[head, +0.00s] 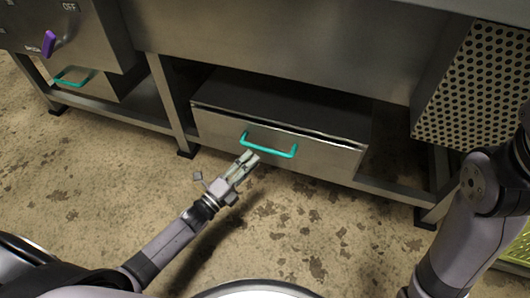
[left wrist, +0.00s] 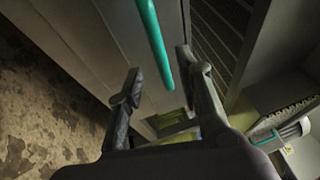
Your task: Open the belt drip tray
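The belt drip tray (head: 275,143) is a grey metal drawer under the machine, with a teal bar handle (head: 269,149) on its front. A narrow dark gap shows along its top edge. My left gripper (head: 249,158) is just in front of the handle, near its left end. In the left wrist view the gripper (left wrist: 158,75) has its two fingers apart, with the teal handle (left wrist: 153,38) showing between and beyond them. I cannot tell whether a finger touches the handle. My right arm shows at the right, but its gripper is out of view.
A second drawer with a teal handle (head: 72,77) is at the far left. A control panel with a purple knob (head: 48,43) is above it. A perforated metal panel (head: 474,88) stands at the right. Frame legs flank the tray, and the stained floor (head: 300,225) in front is clear.

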